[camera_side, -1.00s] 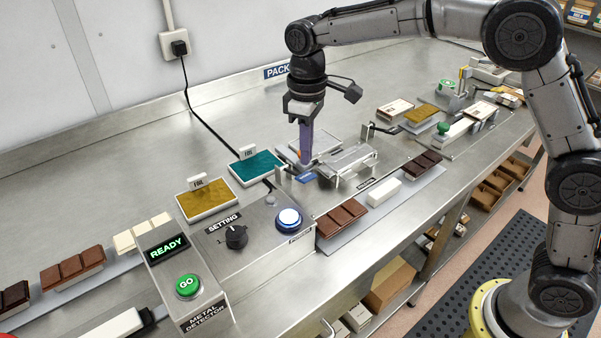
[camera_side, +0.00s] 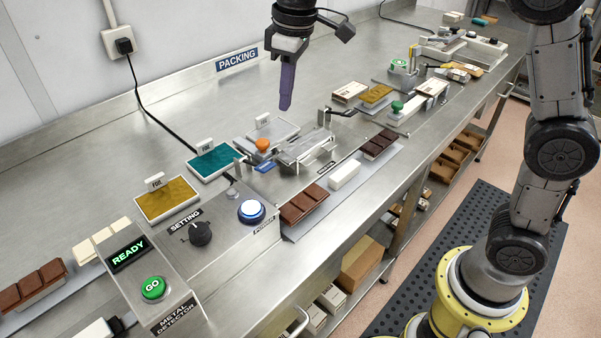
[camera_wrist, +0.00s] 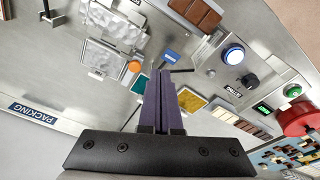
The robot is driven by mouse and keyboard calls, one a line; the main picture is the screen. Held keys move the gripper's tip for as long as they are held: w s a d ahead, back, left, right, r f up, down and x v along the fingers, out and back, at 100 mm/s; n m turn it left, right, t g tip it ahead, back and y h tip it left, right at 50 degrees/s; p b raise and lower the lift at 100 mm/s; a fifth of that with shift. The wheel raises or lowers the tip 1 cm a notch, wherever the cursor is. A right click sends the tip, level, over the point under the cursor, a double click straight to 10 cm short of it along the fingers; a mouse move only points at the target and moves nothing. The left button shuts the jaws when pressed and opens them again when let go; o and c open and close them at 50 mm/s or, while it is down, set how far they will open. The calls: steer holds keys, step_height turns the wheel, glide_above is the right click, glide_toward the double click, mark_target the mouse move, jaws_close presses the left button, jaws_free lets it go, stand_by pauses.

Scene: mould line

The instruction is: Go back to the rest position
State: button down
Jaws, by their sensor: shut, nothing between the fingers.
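My gripper (camera_side: 286,108) is shut and empty, its purple fingers pointing down. It hangs in the air above the steel bench (camera_side: 185,120), well clear of everything on it. In the wrist view the fingers of my gripper (camera_wrist: 165,72) lie together. Below is a metal fixture (camera_side: 304,148) with an orange knob (camera_side: 262,145) at its left side; the knob also shows in the wrist view (camera_wrist: 134,66).
Foil trays, gold (camera_side: 168,199) and teal (camera_side: 215,160), lie left of the fixture. The metal detector box (camera_side: 150,270) shows READY beside a green GO button. Chocolate bars (camera_side: 303,205) lie along the front. The air around my gripper is free.

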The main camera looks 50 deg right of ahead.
steer(key=s+d+r+m+t, duration=0.15)
steer(key=s+d, duration=0.25)
steer(key=s, duration=0.4)
steer(key=s+d+r+m+t, duration=0.1)
steer(key=s+d+r, duration=0.2)
steer(key=s, duration=0.5)
steer(key=s+d+f+m+t, duration=0.1)
steer(key=s+f+m, duration=0.1)
steer(key=s+f, duration=0.7)
steer(key=shift+s+d+m, duration=0.35)
steer(key=shift+s, duration=0.35)
